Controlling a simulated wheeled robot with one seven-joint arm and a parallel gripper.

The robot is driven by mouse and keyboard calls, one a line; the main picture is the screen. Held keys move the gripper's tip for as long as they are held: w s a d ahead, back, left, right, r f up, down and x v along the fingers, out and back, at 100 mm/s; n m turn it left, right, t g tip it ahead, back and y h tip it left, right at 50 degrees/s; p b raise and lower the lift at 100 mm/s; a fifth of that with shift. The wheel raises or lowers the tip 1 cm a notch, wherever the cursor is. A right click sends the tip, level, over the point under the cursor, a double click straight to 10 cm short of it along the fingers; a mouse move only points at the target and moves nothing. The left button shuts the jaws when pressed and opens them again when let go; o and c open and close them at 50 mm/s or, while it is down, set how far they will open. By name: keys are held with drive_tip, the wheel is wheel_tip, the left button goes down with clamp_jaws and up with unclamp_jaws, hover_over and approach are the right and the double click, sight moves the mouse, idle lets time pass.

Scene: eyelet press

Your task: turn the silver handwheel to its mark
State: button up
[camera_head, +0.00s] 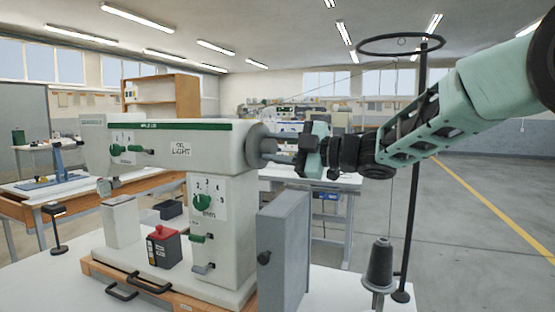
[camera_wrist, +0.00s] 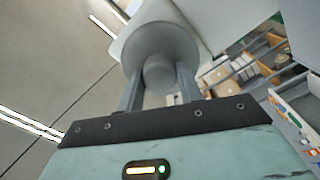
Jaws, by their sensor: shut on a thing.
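The silver handwheel (camera_head: 262,145) sits on the right end of the white eyelet press's (camera_head: 160,142) upper arm. In the wrist view the handwheel (camera_wrist: 160,48) is a grey disc with a round hub facing the camera. My gripper (camera_head: 290,158) reaches in from the right. Its two fingers (camera_wrist: 158,85) lie on either side of the hub, shut on the handwheel. The finger ends are partly hidden by the wheel. No mark on the wheel is readable in either view.
A grey open door panel (camera_head: 285,250) stands below the handwheel. A thread stand pole (camera_head: 412,180) with a cone (camera_head: 378,268) is right of the press, close to my arm. A red-topped box (camera_head: 163,247) sits on the press base. Free floor lies at the right.

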drive_tip(key=shift+n+b, duration=0.3)
drive_tip(key=shift+n, duration=0.2)
drive_tip(key=o, duration=1)
drive_tip(key=b+v, duration=0.1)
drive_tip(key=v, duration=1.6)
drive_tip(key=shift+d+b, duration=0.2)
drive_tip(key=shift+b, duration=0.2)
